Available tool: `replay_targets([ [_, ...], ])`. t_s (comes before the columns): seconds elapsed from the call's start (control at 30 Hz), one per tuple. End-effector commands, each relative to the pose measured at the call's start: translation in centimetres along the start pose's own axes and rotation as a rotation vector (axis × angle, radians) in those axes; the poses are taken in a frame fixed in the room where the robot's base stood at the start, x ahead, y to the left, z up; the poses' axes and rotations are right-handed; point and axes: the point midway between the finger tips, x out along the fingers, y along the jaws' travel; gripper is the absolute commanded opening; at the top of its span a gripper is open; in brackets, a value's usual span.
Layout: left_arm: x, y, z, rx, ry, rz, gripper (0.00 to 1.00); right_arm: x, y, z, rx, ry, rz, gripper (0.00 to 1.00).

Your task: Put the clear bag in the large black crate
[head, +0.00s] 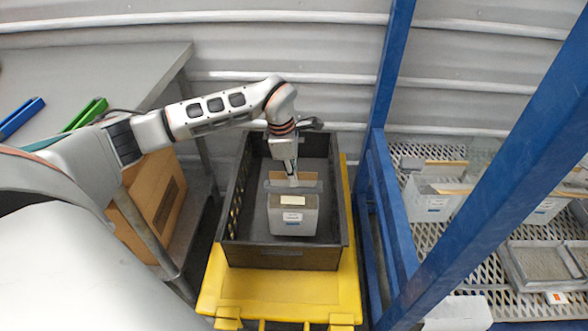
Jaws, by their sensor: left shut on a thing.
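The large black crate (282,256) stands on a yellow base in the middle of the head view. The clear bag (293,222) looks like a translucent grey, box-shaped bag with a white label on its front and a pale yellow patch on top. It is inside the crate's outline, between its walls. My left gripper (293,182) points down over the crate and is shut on the top of the bag. I cannot tell whether the bag's bottom touches the crate floor. My right gripper is not in view.
The yellow base (225,283) extends in front of the crate. A blue frame (400,235) stands close on the right, with a perforated shelf (430,265) holding similar bags. A grey table (110,75) and a cardboard box (150,205) are at the left. A corrugated wall is behind.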

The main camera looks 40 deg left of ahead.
Motion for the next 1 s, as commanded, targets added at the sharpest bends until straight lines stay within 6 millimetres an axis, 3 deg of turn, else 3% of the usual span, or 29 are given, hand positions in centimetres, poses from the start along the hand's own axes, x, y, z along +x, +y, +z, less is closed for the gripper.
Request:
replay_targets([
  [0.13,0.4,0.2,0.1,0.001,-0.006,0.005,0.00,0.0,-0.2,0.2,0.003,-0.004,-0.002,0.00],
  [0.4,3.7,0.1,-0.4,0.001,-0.004,0.002,0.00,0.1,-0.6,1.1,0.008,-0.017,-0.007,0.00],
  [0.7,3.7,0.2,-0.4,0.001,-0.007,0.007,0.00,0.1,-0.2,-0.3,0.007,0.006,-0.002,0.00],
  [0.73,4.0,0.0,-0.6,0.001,-0.002,0.002,0.15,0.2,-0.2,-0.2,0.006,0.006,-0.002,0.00],
  [0.77,4.0,0.0,-0.6,0.001,-0.002,0.002,0.23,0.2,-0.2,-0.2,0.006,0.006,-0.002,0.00],
  [1.0,4.1,0.0,-0.6,0.000,-0.001,0.001,0.24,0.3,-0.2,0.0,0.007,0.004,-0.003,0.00],
])
